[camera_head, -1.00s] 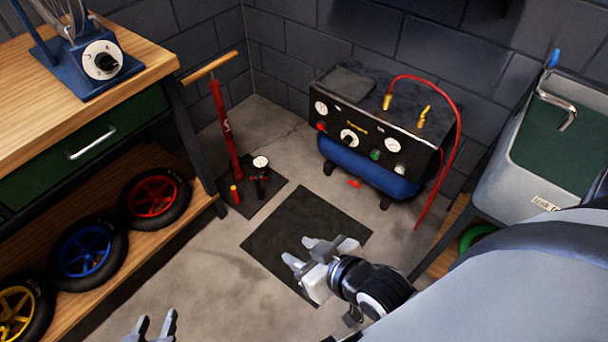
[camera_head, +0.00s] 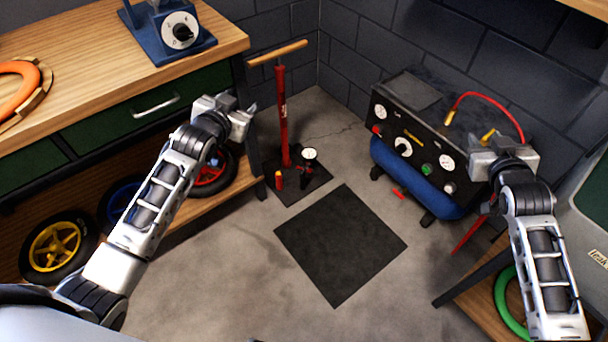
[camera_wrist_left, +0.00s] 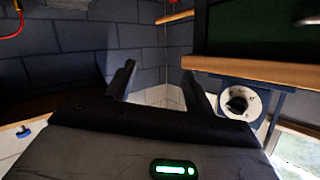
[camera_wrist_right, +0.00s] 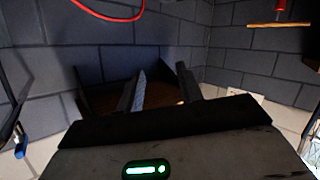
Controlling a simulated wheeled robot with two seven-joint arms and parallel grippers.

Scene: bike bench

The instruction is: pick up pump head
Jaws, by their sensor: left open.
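A red floor pump (camera_head: 283,118) with a wooden T-handle (camera_head: 277,53) stands upright on a dark base plate (camera_head: 318,186) on the floor. My left gripper (camera_head: 248,110) is open and empty in front of the bench, left of the pump. My right gripper (camera_head: 487,137) is in front of the compressor in the picture. Its fingers stand apart and empty in the right wrist view (camera_wrist_right: 162,85).
A compressor (camera_head: 415,135) with a red hose (camera_head: 492,95) stands by the wall. A dark mat (camera_head: 340,245) lies on open floor. The wooden bench (camera_head: 90,75) with wheels below is at left; a grey sink (camera_head: 592,225) is at right.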

